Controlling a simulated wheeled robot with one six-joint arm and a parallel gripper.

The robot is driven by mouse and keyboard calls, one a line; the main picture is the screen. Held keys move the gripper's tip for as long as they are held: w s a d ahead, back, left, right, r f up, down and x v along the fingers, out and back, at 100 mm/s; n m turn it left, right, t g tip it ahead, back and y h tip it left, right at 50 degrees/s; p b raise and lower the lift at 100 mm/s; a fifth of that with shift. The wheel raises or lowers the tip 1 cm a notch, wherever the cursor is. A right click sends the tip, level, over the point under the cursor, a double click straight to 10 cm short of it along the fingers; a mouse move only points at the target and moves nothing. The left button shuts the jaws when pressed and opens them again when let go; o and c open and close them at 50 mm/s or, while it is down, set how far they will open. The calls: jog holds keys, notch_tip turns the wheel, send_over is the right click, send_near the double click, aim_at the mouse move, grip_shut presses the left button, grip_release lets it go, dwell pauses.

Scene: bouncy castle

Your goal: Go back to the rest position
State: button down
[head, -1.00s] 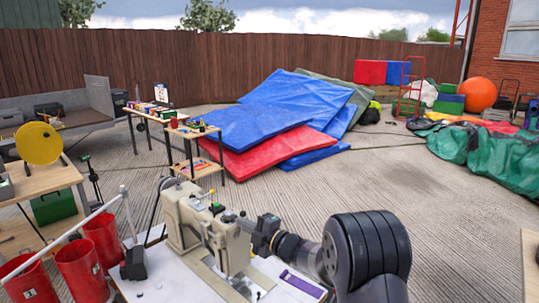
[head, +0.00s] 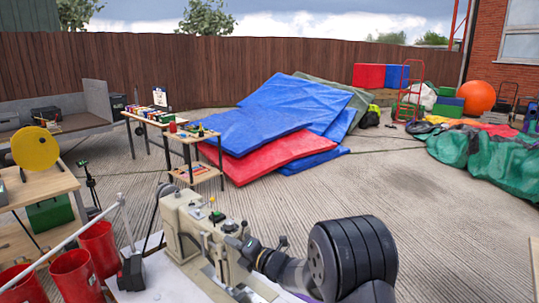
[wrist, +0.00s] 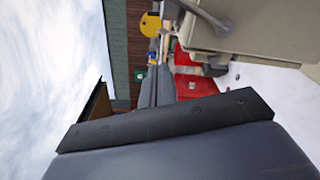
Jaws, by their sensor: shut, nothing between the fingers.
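My gripper (head: 250,249) is at the end of my dark arm, at the right side of a beige sewing machine (head: 186,228) in the head view. It is shut and empty. It looks very close to the machine's head; I cannot tell whether they touch. In the wrist view a dark part of my gripper (wrist: 165,120) fills the lower middle. The sewing machine's beige body (wrist: 262,32) is at the upper right there.
The machine stands on a white table (head: 140,296). Red buckets (head: 100,247) and a pale bar are at its left. A wooden bench with a yellow disc (head: 35,148) is farther left. Blue and red mats (head: 262,158) lie beyond. Open concrete (head: 420,225) is at the right.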

jog(key=shift+s+a+f+n, duration=0.4)
jog(key=shift+s+f+n, duration=0.15)
jog(key=shift+n, duration=0.55)
jog(key=shift+w+d, duration=0.1)
jog(key=shift+w, duration=0.05)
